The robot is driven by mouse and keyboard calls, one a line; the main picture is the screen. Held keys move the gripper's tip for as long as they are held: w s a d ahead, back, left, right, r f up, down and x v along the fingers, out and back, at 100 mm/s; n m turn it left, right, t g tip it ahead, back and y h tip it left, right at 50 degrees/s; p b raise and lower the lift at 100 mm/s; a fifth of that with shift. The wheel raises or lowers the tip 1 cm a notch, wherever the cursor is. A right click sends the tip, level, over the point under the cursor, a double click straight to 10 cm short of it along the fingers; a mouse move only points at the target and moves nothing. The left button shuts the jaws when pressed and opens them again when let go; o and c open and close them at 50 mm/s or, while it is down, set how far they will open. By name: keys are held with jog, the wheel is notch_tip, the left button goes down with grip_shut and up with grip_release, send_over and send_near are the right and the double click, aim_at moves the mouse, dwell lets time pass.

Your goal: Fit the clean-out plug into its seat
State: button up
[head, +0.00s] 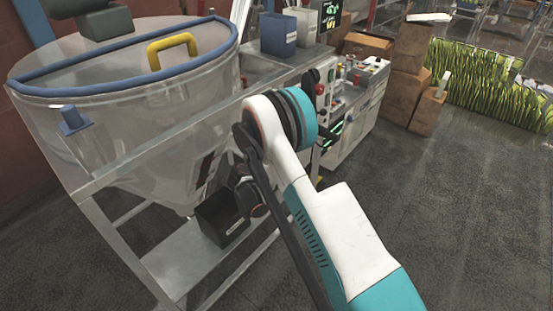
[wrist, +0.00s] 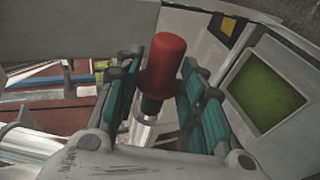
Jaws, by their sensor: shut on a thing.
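In the wrist view, my gripper (wrist: 160,95) has its teal-padded fingers on both sides of a red cylinder with a dark lower end (wrist: 165,65), which looks like the clean-out plug. The gripper is shut on it, and the red end points up in the picture. I cannot pick out the plug's seat in either view.
A blue-rimmed lid with a yellow handle (head: 172,46) tops the hopper. A dark bin (head: 218,222) sits on the low shelf. A blue container (head: 278,33) and a control panel (head: 325,100) stand behind my arm. Cardboard boxes (head: 405,100) stand beyond. The floor at right is clear.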

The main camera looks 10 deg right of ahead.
jog(key=shift+w+a+r, duration=0.1)
jog(key=shift+w+a, duration=0.65)
jog(key=shift+w, duration=0.2)
jog(key=shift+w+a+r, duration=0.1)
jog(key=shift+w+a, duration=0.6)
jog(key=shift+w, duration=0.25)
jog(key=shift+w+a, duration=0.1)
jog(key=shift+a, duration=0.05)
jog(key=o, duration=1.3)
jog(key=shift+r, duration=0.1)
jog(key=shift+a, duration=0.1)
jog(key=v, duration=0.7)
jog(key=s+d+v, duration=0.1)
jog(key=v, duration=0.3)
jog(key=shift+r, duration=0.1)
